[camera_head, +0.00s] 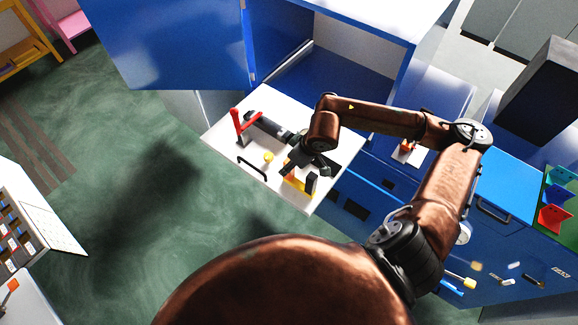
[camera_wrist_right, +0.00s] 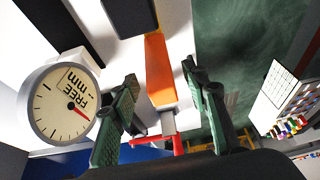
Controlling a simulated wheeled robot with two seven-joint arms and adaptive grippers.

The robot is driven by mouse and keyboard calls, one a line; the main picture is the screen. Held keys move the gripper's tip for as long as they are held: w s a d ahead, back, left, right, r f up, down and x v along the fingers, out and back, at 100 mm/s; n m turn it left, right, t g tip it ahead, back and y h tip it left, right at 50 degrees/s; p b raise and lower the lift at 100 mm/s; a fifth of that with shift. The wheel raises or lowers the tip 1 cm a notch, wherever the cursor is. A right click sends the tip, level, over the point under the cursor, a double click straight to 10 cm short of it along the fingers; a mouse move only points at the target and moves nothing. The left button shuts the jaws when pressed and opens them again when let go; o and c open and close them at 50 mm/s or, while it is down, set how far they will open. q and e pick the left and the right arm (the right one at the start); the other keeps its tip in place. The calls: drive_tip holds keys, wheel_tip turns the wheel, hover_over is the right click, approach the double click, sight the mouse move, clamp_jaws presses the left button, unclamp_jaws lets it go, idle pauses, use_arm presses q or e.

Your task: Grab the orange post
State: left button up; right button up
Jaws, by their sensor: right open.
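The orange post (camera_wrist_right: 158,70) shows in the right wrist view as an upright-looking bar with a dark block at its upper end and a grey piece at its lower end. My right gripper (camera_wrist_right: 160,82) is open, with one green-grey finger on each side of the post and visible gaps between. In the head view my right gripper (camera_head: 291,163) is over the white worktop (camera_head: 222,135), close to a yellow-orange bar (camera_head: 292,181) that it partly hides. I cannot tell there how far the fingers reach down. My left gripper is not in view.
A round dial gauge (camera_wrist_right: 60,105) stands left of the fingers. A blue cabinet (camera_head: 180,45) stands behind. Green floor (camera_head: 130,200) is free on the left.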

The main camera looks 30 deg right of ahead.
drive_tip(key=shift+x, duration=0.8)
drive_tip(key=shift+a, duration=0.1)
drive_tip(key=shift+c, duration=0.3)
clamp_jaws()
